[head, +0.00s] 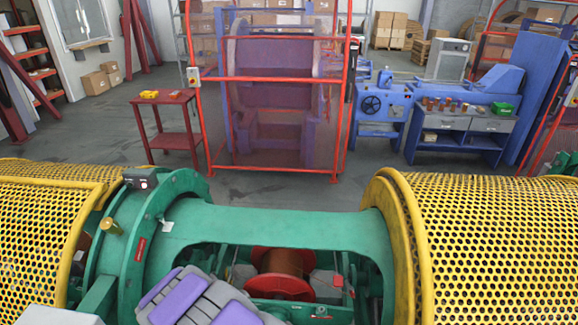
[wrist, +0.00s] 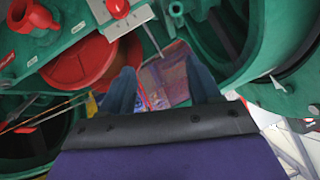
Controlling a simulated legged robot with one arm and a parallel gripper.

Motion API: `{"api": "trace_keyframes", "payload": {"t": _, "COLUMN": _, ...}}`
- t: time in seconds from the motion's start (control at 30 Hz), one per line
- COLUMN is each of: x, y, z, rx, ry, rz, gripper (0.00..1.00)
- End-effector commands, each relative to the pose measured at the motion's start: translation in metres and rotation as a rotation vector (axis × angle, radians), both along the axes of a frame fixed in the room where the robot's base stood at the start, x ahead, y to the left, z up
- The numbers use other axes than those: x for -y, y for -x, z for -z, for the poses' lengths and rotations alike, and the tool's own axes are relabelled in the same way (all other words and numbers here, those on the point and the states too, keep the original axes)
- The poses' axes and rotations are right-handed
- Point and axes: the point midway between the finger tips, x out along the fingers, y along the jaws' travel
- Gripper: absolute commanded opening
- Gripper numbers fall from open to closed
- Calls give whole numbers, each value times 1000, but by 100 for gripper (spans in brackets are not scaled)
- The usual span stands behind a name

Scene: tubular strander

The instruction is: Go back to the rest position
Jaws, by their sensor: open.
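My gripper (wrist: 164,90) shows in the wrist view with its two dark blue fingers apart and nothing between them. Green machine parts and a red disc (wrist: 95,75) lie beyond the fingers; I cannot tell how far away they are. In the head view my grey and purple arm reaches up from the bottom edge, in front of the green strander frame (head: 270,226). The gripper itself cannot be made out in the head view. A reel with red flanges (head: 280,287) and a copper-brown core sits inside the frame opening, right of my arm.
Yellow perforated guards (head: 500,240) flank the green frame at right and left. A red side table (head: 168,101) and a red-framed cage (head: 268,80) stand behind. A blue workbench (head: 465,125) is at the back right. Grey floor between machine and cage is clear.

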Motion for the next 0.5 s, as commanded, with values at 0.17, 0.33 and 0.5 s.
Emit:
{"api": "trace_keyframes", "payload": {"t": 0.17, "x": 28, "y": -8, "z": -45, "rx": -97, "ry": -35, "rz": -50, "gripper": 62}}
{"api": "trace_keyframes", "payload": {"t": 0.33, "x": 64, "y": 1, "z": -81, "rx": -195, "ry": -43, "rz": -105, "gripper": 62}}
{"api": "trace_keyframes", "payload": {"t": 0.5, "x": 105, "y": 22, "z": -115, "rx": -289, "ry": -40, "rz": -159, "gripper": 62}}
